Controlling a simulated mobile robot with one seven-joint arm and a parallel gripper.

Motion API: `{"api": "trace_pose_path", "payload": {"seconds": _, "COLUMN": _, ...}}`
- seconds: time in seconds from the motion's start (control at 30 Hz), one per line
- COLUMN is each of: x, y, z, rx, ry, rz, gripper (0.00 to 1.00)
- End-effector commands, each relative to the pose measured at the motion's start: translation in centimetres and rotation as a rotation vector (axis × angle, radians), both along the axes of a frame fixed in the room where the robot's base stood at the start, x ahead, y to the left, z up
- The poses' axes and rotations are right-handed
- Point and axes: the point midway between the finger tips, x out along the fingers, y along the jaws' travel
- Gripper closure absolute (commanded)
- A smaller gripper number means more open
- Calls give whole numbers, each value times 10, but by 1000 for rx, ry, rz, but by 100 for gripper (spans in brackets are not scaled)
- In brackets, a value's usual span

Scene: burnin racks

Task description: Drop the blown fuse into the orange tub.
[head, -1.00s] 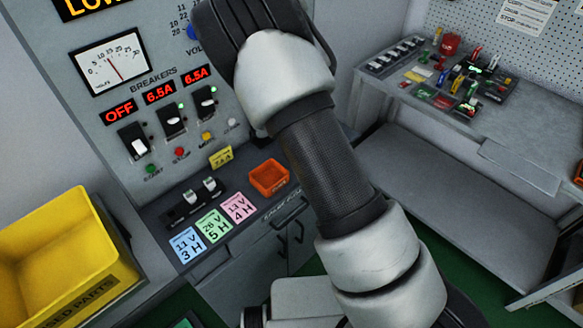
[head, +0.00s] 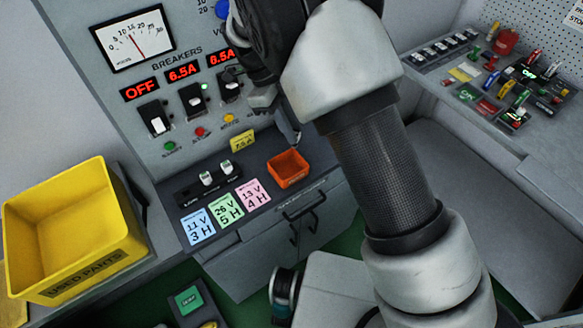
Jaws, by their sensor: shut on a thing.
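The orange tub (head: 290,180) is a small open box on the dark ledge below the breaker panel. Its inside looks empty from here. My gripper (head: 287,128) is partly behind my own wrist, in front of the panel's lower right and above and behind the tub. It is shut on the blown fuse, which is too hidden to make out. The black fuse block (head: 208,184) on the ledge holds two pale fuses, and its left end looks bare.
A yellow used parts bin (head: 95,268) stands at the left. Coloured cards (head: 226,208) lie in front of the fuse block. A small yellow tag (head: 243,141) stands behind it. A workbench with many small parts is at the right. My arm crosses the middle of the view.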

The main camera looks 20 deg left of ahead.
Motion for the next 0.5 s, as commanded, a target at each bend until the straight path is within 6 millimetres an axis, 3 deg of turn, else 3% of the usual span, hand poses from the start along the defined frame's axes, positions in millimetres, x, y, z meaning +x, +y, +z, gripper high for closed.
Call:
{"api": "trace_pose_path", "payload": {"seconds": 0.3, "x": 0, "y": -1, "z": -40, "rx": -1, "ry": 1, "rz": 0, "gripper": 95}}
{"api": "trace_pose_path", "payload": {"seconds": 0.5, "x": 0, "y": -1, "z": -50, "rx": 0, "ry": 1, "rz": -1, "gripper": 95}}
